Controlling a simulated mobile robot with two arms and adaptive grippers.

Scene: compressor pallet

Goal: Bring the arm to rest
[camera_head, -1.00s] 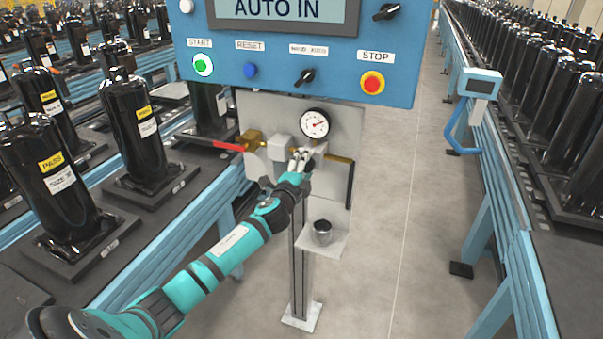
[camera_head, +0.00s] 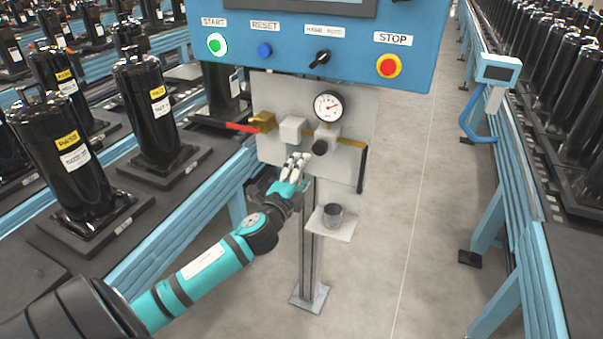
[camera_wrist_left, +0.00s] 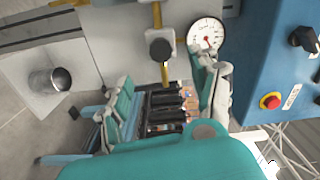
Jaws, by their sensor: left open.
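My left arm reaches in from the lower left in the head view. Its teal and white left gripper (camera_head: 296,172) is in front of the lower part of the grey valve panel (camera_head: 350,105), below the brass fittings. In the left wrist view the left gripper (camera_wrist_left: 168,105) has its fingers spread wide with nothing between them. A black knob (camera_wrist_left: 160,50) on the panel lies just beyond the fingertips, apart from them. The same knob (camera_head: 320,148) shows in the head view. My right gripper is not in view.
A blue control box (camera_head: 290,45) with buttons hangs above the panel. A gauge (camera_head: 328,106), a red-handled valve (camera_head: 243,127) and a small shelf (camera_head: 340,232) holding a dark cup (camera_head: 333,214) are close by. Conveyors with black compressors (camera_head: 148,110) flank both sides; the middle floor (camera_head: 400,270) is clear.

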